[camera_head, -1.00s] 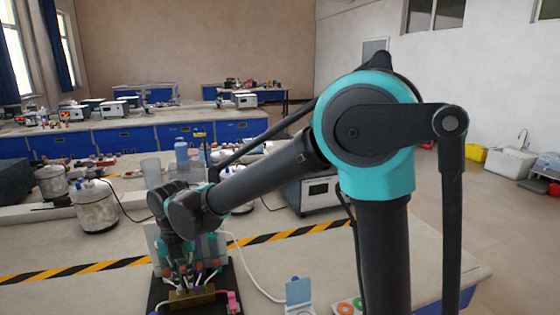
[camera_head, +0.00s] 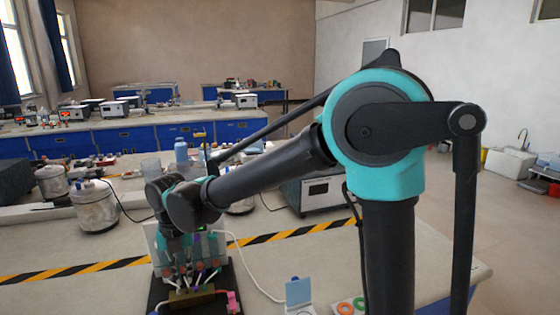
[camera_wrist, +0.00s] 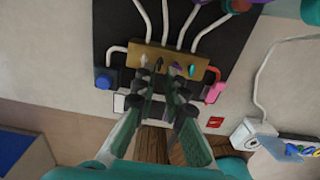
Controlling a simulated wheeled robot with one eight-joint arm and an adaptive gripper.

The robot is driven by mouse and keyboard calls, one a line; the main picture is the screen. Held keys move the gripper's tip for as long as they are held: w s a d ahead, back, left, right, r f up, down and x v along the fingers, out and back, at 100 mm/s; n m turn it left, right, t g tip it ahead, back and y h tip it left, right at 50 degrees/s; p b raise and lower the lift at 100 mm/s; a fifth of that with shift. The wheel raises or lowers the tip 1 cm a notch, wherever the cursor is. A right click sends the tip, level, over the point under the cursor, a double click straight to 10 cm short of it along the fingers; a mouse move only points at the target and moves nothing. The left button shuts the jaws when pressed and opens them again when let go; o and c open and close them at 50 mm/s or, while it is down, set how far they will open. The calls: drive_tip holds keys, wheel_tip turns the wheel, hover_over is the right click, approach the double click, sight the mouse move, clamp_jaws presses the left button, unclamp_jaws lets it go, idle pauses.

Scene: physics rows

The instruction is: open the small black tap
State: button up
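A brass block (camera_wrist: 168,55) with white tubes along its far side lies on a black board; it also shows in the head view (camera_head: 188,298). Along its near side is a row of small taps: a pale one, a small dark one that looks like the black tap (camera_wrist: 159,67), a purple one (camera_wrist: 177,68) and a teal one (camera_wrist: 193,71). My gripper (camera_wrist: 162,92) reaches toward this row with its two fingers apart, near the black tap. I cannot tell whether a finger touches it, nor which way its handle is turned. In the head view my wrist hides most of the gripper.
A blue-capped fitting (camera_wrist: 103,82) sits left of the block and a pink fitting (camera_wrist: 214,92) right of it. A white box with a cable (camera_wrist: 252,134) lies to the right. Yellow-black tape (camera_head: 75,272) crosses the bench. A jar (camera_head: 94,207) stands behind it.

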drive_tip(key=shift+r, duration=2.6)
